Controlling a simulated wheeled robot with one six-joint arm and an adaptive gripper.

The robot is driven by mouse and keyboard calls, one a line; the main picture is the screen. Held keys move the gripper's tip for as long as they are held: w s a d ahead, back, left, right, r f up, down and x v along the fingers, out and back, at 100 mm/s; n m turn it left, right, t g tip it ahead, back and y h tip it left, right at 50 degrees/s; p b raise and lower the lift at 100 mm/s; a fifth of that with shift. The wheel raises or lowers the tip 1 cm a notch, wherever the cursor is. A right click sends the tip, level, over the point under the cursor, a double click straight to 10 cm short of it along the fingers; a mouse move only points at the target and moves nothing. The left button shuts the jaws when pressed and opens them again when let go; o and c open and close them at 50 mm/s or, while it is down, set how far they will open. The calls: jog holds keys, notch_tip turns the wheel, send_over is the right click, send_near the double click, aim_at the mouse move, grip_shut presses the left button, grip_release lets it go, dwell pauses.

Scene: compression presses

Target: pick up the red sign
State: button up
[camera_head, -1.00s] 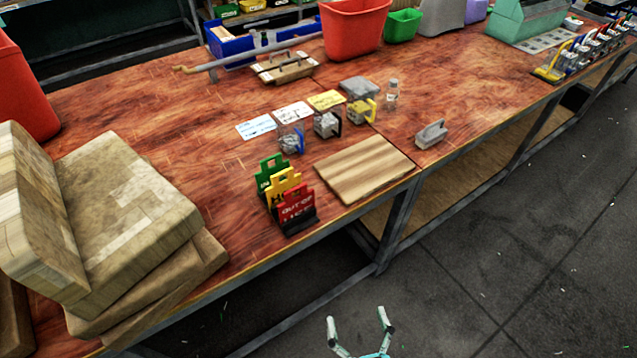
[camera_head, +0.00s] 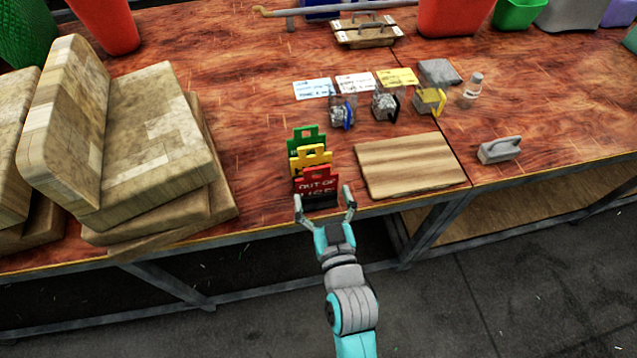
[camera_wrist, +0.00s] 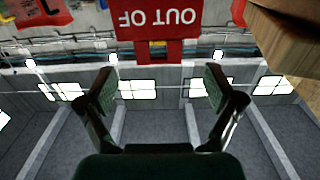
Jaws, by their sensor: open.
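The red sign (camera_head: 318,184) with white "OUT OF" lettering stands upright at the front of a rack near the table's front edge. A yellow sign (camera_head: 310,157) and a green sign (camera_head: 305,137) stand behind it. In the wrist view the red sign (camera_wrist: 158,18) appears upside down at the top, its handle end pointing down between the fingers. My gripper (camera_head: 325,203) is open and empty just in front of the red sign, its fingertips either side of the sign's lower part in the head view. In the wrist view my gripper (camera_wrist: 158,85) is apart from the sign.
A striped wooden board (camera_head: 410,166) lies right of the signs. Stacked tan blocks (camera_head: 160,150) stand to the left. Small clamp-like items, a clear bottle (camera_head: 473,88) and a grey float (camera_head: 499,150) lie farther right. Wooden table (camera_head: 255,100) is bare behind the signs on the left.

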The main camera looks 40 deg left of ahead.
aim_at(317, 170)
jog(key=shift+x, duration=3.2)
